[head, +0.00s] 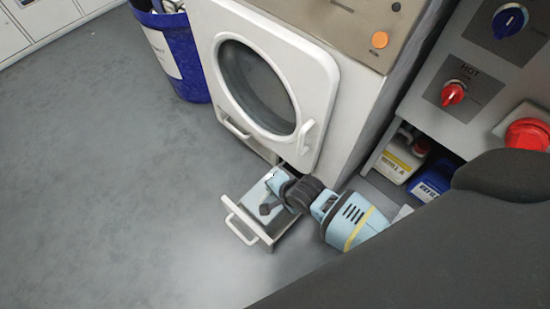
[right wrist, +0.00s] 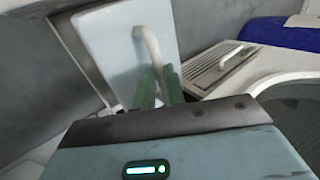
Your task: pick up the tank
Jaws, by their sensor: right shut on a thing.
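The tank (head: 252,197) is a pale, light-blue box in a pulled-out drawer (head: 268,238) low at the front of the dryer. In the right wrist view the tank's flat top (right wrist: 108,45) fills the upper left, with a curved white handle (right wrist: 150,50) on it. My right gripper (head: 268,194) is over the tank. Its greenish fingers (right wrist: 158,88) are shut on the lower part of that handle, partly hiding it. The tank still sits at drawer level. My left gripper is not in view.
The dryer (head: 316,70) has a round door (head: 258,87) just behind my gripper. A louvred panel (right wrist: 220,65) with a handle is beside the tank. A blue bin (head: 178,60) is at the back. Bottles (head: 398,160) stand on a low shelf at right. The floor at left is clear.

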